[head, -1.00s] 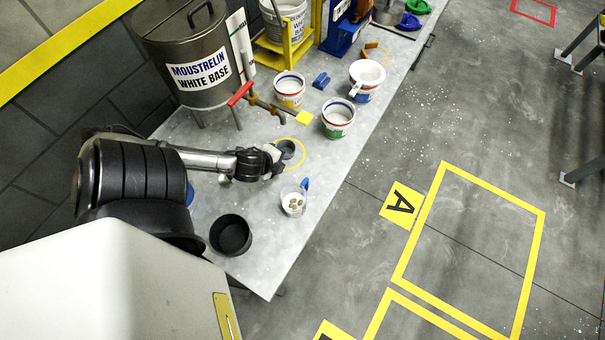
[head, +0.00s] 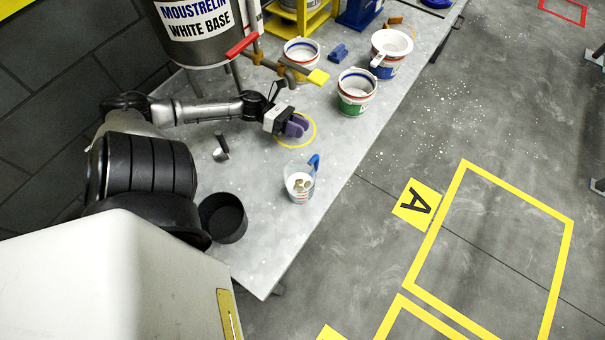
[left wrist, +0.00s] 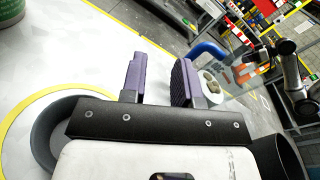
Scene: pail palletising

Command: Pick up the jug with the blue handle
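The jug (head: 299,187) is a small clear vessel with a blue handle (head: 314,163) and some tan lumps inside. It stands upright on the grey bench, near its front edge. It also shows in the left wrist view, where its blue handle (left wrist: 208,50) is just beyond the fingers, and the right finger partly covers its body. My left gripper (head: 297,125) has purple fingers and is over the yellow ring, behind the jug in the head view and apart from it. In the left wrist view its fingers (left wrist: 160,80) are spread with nothing between them.
A black tub (head: 223,218) stands left of the jug. White pails, one with a green label (head: 356,92), stand further back on the bench (head: 262,225).

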